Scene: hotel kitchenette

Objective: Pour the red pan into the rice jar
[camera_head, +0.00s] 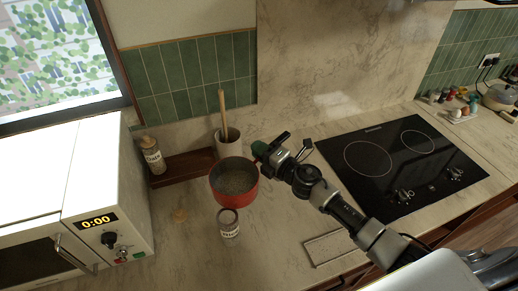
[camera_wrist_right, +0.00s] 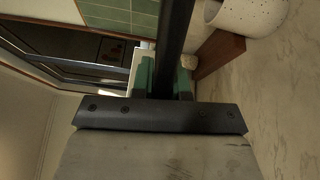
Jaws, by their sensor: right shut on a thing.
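The red pan (camera_head: 238,198) is in the middle of the head view, looking roughly level, with a greyish, grainy filling inside. My right gripper (camera_head: 261,149) is at the pan's right rim side, shut on its dark handle. In the right wrist view the handle (camera_wrist_right: 175,45) runs up as a dark bar between the green fingertips (camera_wrist_right: 165,80). The rice jar (camera_head: 229,224), small with a white label, stands on the counter just in front of the pan. The pan appears above and behind the jar, not tilted over it. My left gripper is not in view.
A labelled jar (camera_head: 153,157) stands on a brown wooden tray (camera_head: 190,167) at the back. The microwave (camera_head: 85,190) is at left, the black hob (camera_head: 392,160) at right. Counter left of the jar is mostly clear.

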